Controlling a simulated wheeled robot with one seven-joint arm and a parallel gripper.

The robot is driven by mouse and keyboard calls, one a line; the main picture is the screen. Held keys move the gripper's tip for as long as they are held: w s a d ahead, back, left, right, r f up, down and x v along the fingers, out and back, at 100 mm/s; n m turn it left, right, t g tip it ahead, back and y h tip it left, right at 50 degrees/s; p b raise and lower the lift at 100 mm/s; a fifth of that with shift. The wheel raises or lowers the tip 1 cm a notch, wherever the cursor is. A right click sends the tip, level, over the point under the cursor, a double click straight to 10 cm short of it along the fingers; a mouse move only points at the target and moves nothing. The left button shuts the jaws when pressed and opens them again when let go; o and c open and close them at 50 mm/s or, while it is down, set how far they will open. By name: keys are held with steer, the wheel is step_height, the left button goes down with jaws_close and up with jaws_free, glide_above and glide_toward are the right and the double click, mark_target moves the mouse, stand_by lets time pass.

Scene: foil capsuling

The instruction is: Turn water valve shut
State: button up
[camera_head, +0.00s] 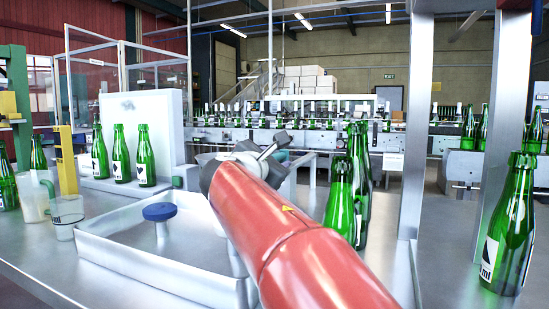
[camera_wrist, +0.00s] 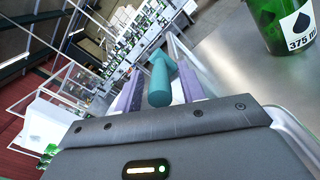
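A teal valve handle (camera_wrist: 160,78) shows in the wrist view, with a rounded near end and a wider crosspiece behind it. It lies between the two purple fingers of my gripper (camera_wrist: 161,92), which stand apart with gaps on both sides. My red arm hides the rest of the valve. A round blue knob (camera_head: 160,212) stands on a short stem in the basin, left of my arm.
Green bottles (camera_head: 340,200) stand close right of my arm, and another (camera_head: 510,225) stands farther right by a metal post (camera_head: 416,120). Several bottles stand at a white panel (camera_head: 150,110) behind the basin. Clear jugs (camera_head: 66,217) stand left.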

jaws_close()
steer(key=shift+d, duration=0.1)
steer(key=n+y, duration=0.1)
steer(key=y, duration=0.1)
steer(key=d+n+y+b, duration=0.1)
steer(key=y, duration=0.1)
steer(key=d+n+t+y, duration=0.1)
steer(key=shift+s+n+y, duration=0.2)
steer(key=shift+n+y, duration=0.2)
steer(key=shift+d+n+y, duration=0.1)
steer(key=shift+n+y, duration=0.3)
steer(key=shift+y, duration=0.3)
